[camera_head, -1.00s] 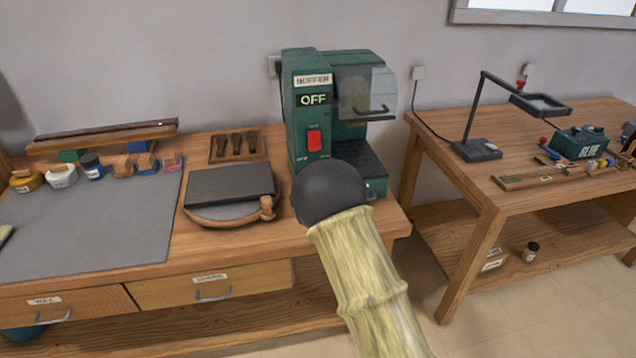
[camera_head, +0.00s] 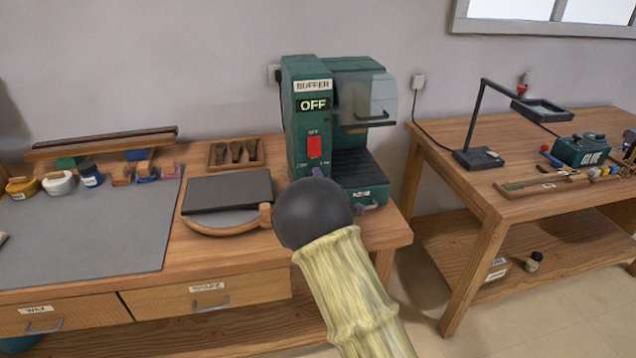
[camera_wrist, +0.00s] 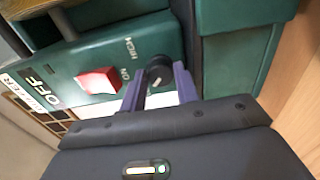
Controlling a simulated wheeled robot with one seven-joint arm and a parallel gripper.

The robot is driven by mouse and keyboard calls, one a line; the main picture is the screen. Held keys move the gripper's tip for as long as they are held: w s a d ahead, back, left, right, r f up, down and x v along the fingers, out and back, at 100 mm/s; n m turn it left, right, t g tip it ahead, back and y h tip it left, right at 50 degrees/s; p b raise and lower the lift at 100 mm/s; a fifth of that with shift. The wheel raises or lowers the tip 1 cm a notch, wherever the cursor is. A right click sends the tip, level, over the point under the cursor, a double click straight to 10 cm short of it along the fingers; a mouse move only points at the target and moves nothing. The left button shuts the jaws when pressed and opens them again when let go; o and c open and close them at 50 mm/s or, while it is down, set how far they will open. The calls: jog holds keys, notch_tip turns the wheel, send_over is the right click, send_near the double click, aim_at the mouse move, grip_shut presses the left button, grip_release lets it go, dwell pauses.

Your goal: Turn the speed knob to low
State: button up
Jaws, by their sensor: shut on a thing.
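The green buffer machine (camera_head: 306,150) stands on the wooden bench and its display reads OFF. A red switch (camera_head: 314,147) is on its front panel and also shows in the wrist view (camera_wrist: 98,81). The dark round speed knob (camera_wrist: 159,71) sits below the switch, beside the word HIGH; a small pale mark shows on it. My gripper (camera_wrist: 160,80) is shut on the knob, one purple finger on each side. In the head view my dark wrist and pale arm hide the knob and most of the gripper; only a purple finger part shows.
A dark slab on a round wooden-rimmed plate (camera_head: 228,192) lies left of the machine. A small wooden tray (camera_head: 236,153) stands behind it. A clear guard (camera_head: 368,98) covers the machine's right side. A second table (camera_head: 500,190) stands right, across a gap.

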jog(key=o, duration=1)
jog(key=shift+s+f, duration=0.1)
jog(key=shift+c, duration=0.2)
